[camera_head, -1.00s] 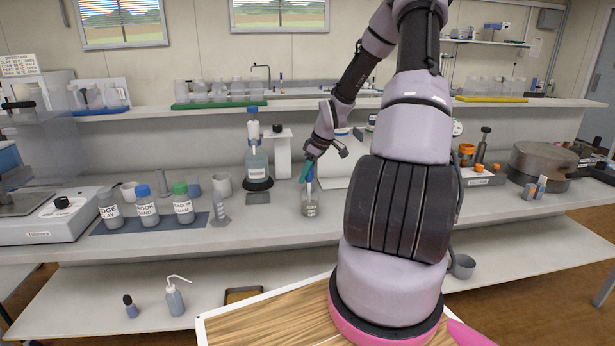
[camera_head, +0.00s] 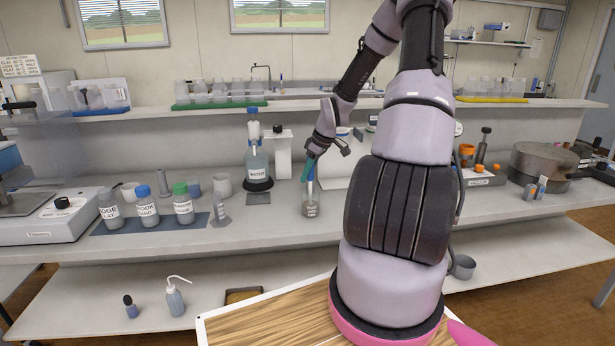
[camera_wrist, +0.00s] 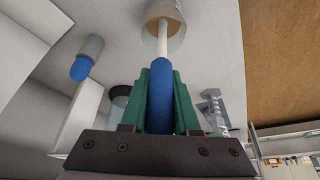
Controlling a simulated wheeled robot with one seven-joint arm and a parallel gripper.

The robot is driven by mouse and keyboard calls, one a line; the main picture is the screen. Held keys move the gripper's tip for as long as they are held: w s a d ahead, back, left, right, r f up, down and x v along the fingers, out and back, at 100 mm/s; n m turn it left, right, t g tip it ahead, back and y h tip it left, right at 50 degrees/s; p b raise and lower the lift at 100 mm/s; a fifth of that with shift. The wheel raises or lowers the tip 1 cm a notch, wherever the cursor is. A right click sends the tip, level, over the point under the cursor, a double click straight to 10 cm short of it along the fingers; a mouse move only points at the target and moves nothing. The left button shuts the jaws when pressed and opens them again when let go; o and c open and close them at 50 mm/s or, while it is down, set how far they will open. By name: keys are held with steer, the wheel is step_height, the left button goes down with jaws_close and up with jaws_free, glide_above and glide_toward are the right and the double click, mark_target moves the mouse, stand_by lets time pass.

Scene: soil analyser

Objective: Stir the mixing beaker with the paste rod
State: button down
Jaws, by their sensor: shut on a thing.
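The mixing beaker (camera_head: 312,208) is a small clear vessel standing on the bench near its front edge, left of my arm. In the wrist view the beaker (camera_wrist: 176,40) holds something brown at its bottom. The paste rod has a blue handle (camera_wrist: 161,95) and a white shaft (camera_wrist: 162,38). My gripper (camera_wrist: 160,85) has green fingers shut on the blue handle. In the head view my gripper (camera_head: 308,168) is just above the beaker, pointing down. The shaft reaches down inside the beaker; whether it touches the wall is unclear.
A water bottle (camera_head: 257,166) stands behind and left of the beaker. A large pot (camera_head: 540,163) is far right. The bench just left of the beaker is clear.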

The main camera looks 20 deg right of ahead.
steer(key=shift+r, duration=3.8)
steer(key=shift+d+r, duration=0.1)
steer(key=shift+r, duration=1.9)
